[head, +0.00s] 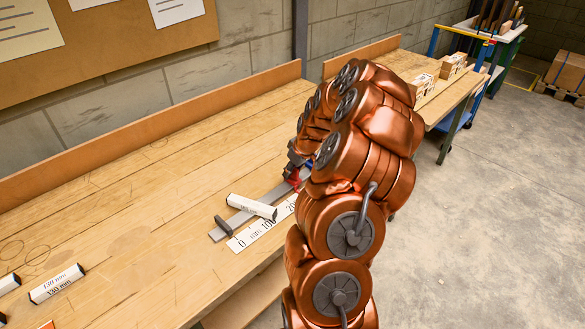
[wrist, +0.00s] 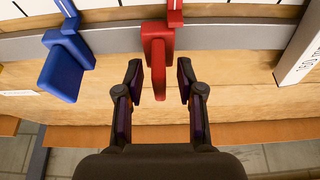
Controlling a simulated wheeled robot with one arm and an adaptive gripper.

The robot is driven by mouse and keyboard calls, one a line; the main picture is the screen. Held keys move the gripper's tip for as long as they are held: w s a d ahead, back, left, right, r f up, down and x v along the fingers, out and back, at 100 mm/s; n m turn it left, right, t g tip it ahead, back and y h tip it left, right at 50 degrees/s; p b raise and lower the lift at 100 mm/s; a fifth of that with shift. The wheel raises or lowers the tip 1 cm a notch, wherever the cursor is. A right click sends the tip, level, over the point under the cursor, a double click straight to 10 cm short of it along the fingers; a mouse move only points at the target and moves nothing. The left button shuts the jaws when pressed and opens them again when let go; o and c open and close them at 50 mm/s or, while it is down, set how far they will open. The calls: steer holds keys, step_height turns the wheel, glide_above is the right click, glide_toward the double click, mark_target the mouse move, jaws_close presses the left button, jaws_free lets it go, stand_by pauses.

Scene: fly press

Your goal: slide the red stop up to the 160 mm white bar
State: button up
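The red stop (wrist: 157,50) sits on the grey rail (wrist: 225,38) in the wrist view, its handle pointing toward my gripper. My gripper (wrist: 160,80) is open, with one finger on each side of the red handle and a visible gap on both sides. The white bar (wrist: 301,52) with a partly readable 160 label is at the right edge, well apart from the red stop. In the head view the white bar (head: 252,206) lies across the rail (head: 240,222), and the red stop (head: 294,178) is partly hidden by my arm, which also hides most of my gripper.
A blue stop (wrist: 67,65) is on the rail left of the red one in the wrist view. A white scale (head: 262,232) runs along the rail. A 130 mm bar (head: 57,284) and other bars lie at the left of the bench. The rail between red stop and white bar is clear.

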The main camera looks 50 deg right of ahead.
jaws_close()
stand_by(0.4)
stand_by(0.4)
